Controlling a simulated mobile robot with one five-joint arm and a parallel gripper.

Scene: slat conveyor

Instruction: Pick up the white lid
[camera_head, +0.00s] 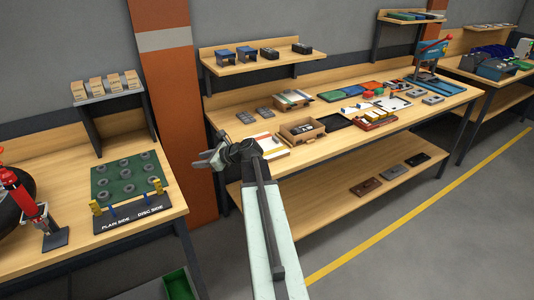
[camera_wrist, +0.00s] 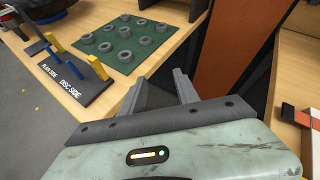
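My gripper (camera_head: 207,158) is stretched out over the gap between the left bench and the middle bench. In the wrist view its two fingers (camera_wrist: 161,82) stand apart with nothing between them. I cannot single out a white lid for certain. A pale flat piece (camera_head: 393,104) lies among the coloured parts on the middle bench, well to the right of my gripper. Another white piece with an orange strip (camera_head: 268,143) lies at that bench's left end, close to my gripper and partly hidden by my arm.
The left bench (camera_head: 165,205) carries a green mat (camera_head: 112,190) with grey rings. An orange-brown pillar (camera_head: 180,100) stands between the benches. Open floor (camera_head: 430,240) lies in front.

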